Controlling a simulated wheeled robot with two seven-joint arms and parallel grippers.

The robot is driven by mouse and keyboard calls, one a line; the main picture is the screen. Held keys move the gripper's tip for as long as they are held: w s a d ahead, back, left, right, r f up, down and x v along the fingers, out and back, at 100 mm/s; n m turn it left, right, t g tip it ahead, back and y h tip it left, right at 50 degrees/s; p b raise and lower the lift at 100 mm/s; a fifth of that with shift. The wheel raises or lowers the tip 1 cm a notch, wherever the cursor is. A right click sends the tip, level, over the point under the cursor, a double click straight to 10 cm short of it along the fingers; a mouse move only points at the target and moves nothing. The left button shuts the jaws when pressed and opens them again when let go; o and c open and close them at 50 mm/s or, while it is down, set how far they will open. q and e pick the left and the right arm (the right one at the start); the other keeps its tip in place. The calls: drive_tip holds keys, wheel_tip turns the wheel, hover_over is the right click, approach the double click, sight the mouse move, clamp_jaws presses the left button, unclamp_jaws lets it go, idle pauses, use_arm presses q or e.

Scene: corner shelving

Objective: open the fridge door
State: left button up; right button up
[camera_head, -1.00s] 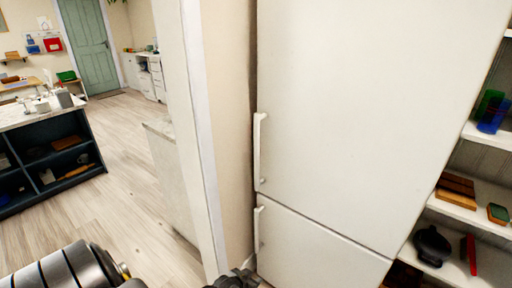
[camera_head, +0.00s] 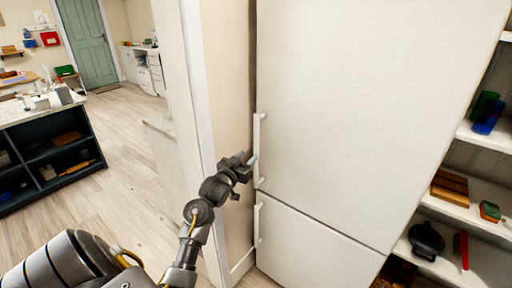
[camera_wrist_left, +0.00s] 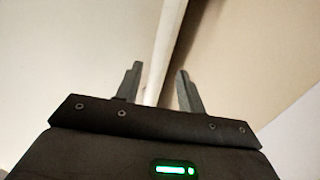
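The fridge (camera_head: 350,110) is tall and white, with a large upper door and a smaller lower door, both shut. The upper door's white vertical handle (camera_head: 259,135) is on its left edge. The lower door's handle (camera_head: 258,225) is below it. My left gripper (camera_head: 250,159) is at the lower part of the upper handle. In the left wrist view its two fingers (camera_wrist_left: 159,88) are apart, with a pale upright strip behind or between them. I cannot tell whether that strip is the handle or the door edge, or whether the fingers touch it. My right gripper is not in view.
A wall end with white trim (camera_head: 200,110) stands close to the left of the fridge. Open shelves (camera_head: 470,205) with several items are on the right. A dark island (camera_head: 50,150) is at the far left, with clear wooden floor (camera_head: 125,160) between.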

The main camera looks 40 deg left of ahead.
sight(255, 149)
use_arm(q)
drive_tip(key=p+x, duration=0.1)
drive_tip(key=x, duration=0.7)
drive_tip(key=shift+w, duration=0.1)
clamp_jaws()
